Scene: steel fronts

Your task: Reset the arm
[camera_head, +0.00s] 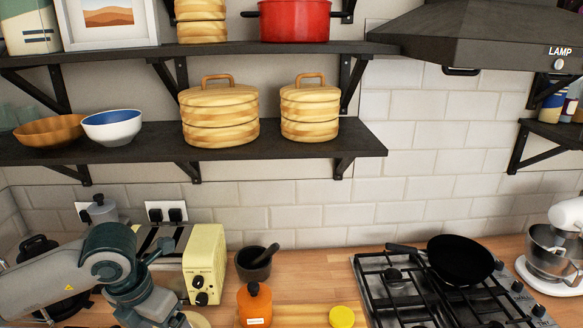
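My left arm (112,258) comes in from the left, in front of the counter's left part. It bends at a dark teal joint, and its wrist end runs down to the bottom edge of the head view. I cannot see the fingers of my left gripper. My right arm and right gripper are not in view.
A cream toaster (204,262) stands close beside my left arm. A dark mortar (255,264), an orange bottle (255,305) and a yellow lid (342,317) are on the wooden counter. A black pan (460,260) sits on the gas hob (385,290). A loaded shelf (300,148) runs above.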

